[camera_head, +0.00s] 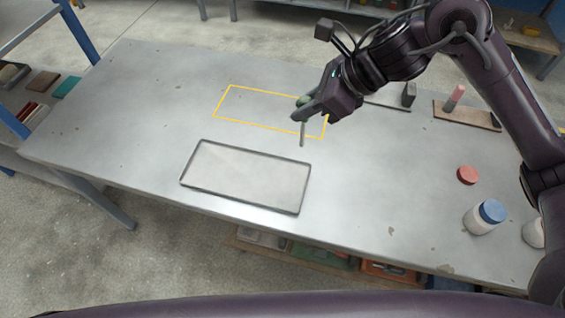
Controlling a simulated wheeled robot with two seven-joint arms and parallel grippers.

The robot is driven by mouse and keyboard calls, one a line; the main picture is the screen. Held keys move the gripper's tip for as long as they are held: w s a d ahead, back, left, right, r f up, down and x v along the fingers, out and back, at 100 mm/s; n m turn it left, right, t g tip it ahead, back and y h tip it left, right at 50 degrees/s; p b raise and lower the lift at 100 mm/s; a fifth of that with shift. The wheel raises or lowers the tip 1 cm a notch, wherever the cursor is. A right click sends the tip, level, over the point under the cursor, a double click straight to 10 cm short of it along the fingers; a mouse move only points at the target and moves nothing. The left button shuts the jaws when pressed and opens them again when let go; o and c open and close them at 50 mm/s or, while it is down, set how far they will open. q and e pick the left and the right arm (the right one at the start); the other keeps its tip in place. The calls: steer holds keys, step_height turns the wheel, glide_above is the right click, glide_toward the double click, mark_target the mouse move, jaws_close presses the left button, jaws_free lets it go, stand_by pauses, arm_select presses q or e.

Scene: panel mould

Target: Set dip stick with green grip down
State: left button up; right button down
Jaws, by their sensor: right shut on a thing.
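The dip stick with the green grip (303,132) hangs from my right gripper (304,107). The gripper is shut on its green grip, and the grey rod points down towards the table. The stick is over the right end of a yellow outlined rectangle (222,101) on the table, behind the shallow framed tray (245,206). I cannot tell whether the rod's tip touches the table. My left gripper is not in view.
A white jar with a blue lid (484,217) and a red lid (467,175) are on the right. A wooden board with a pink-topped upright piece (454,97) and a dark block (408,95) stand at the back right. The left of the table (120,130) is clear.

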step_height(320, 180, down, 19)
steer(key=p, duration=0.2)
steer(key=shift+f, duration=0.1)
steer(key=shift+f, duration=0.1)
steer(key=c, duration=1.3)
jaws_free()
